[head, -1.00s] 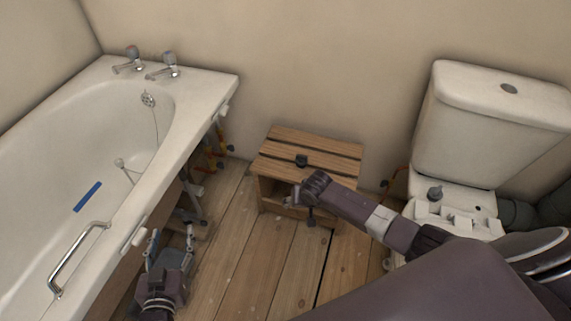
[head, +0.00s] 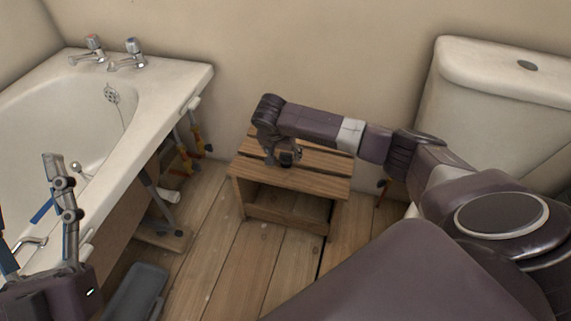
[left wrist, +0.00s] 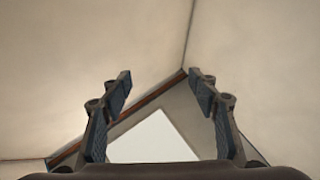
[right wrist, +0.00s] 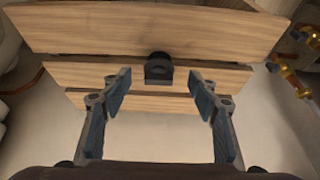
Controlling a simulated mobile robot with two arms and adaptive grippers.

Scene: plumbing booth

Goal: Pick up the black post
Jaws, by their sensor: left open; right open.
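The black post (right wrist: 158,67) stands on the slatted top of the wooden crate. In the right wrist view it lies a little beyond and between the fingertips of my open, empty right gripper (right wrist: 157,82). In the head view the black post (head: 288,157) shows just below the right gripper (head: 280,148), partly crowded by its dark fingers; I cannot tell there whether they touch. My left gripper (head: 38,215) is open and raised in front of the bathtub. The left wrist view shows its fingers (left wrist: 158,85) empty, facing the walls.
The wooden crate (head: 285,207) stands on the plank floor against the wall, open at the front. The bathtub (head: 160,110) is on the left, with orange-and-black pipe fittings (head: 190,150) beside it. The toilet (head: 500,85) is on the right. A grey case (head: 138,292) lies on the floor.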

